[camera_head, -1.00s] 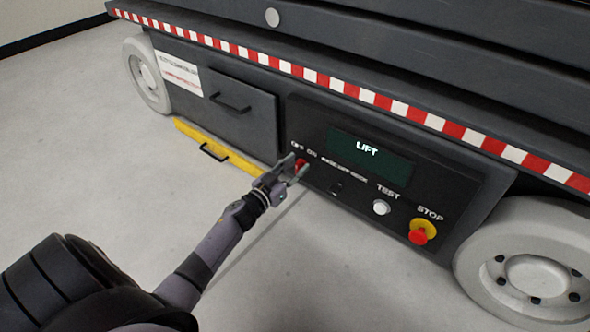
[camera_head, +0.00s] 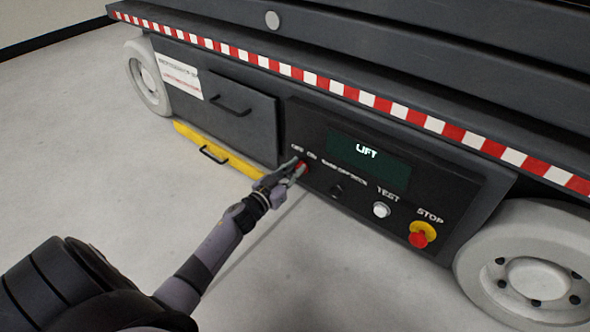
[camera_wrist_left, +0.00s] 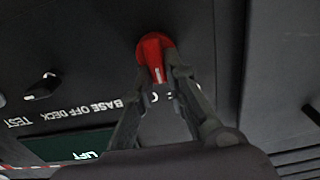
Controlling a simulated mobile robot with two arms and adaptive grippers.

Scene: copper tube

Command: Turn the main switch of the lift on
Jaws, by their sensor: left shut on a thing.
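The red main switch (camera_head: 301,165) sits at the left end of the lift's dark control panel (camera_head: 450,190), under the OFF and ON labels. In the left wrist view the red switch (camera_wrist_left: 154,55) shows as a round base with a raised grip. My left gripper (camera_head: 292,173) is at the switch, its fingers shut on the grip from both sides; it also shows in the left wrist view (camera_wrist_left: 160,88). The fingers partly cover the switch and its labels. My right gripper is not in view.
The panel also has a lit LIFT display (camera_head: 370,160), a black selector (camera_head: 336,189), a white TEST button (camera_head: 381,209) and a red and yellow STOP button (camera_head: 422,234). A yellow step (camera_head: 215,149) is low at left. Open floor lies in front.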

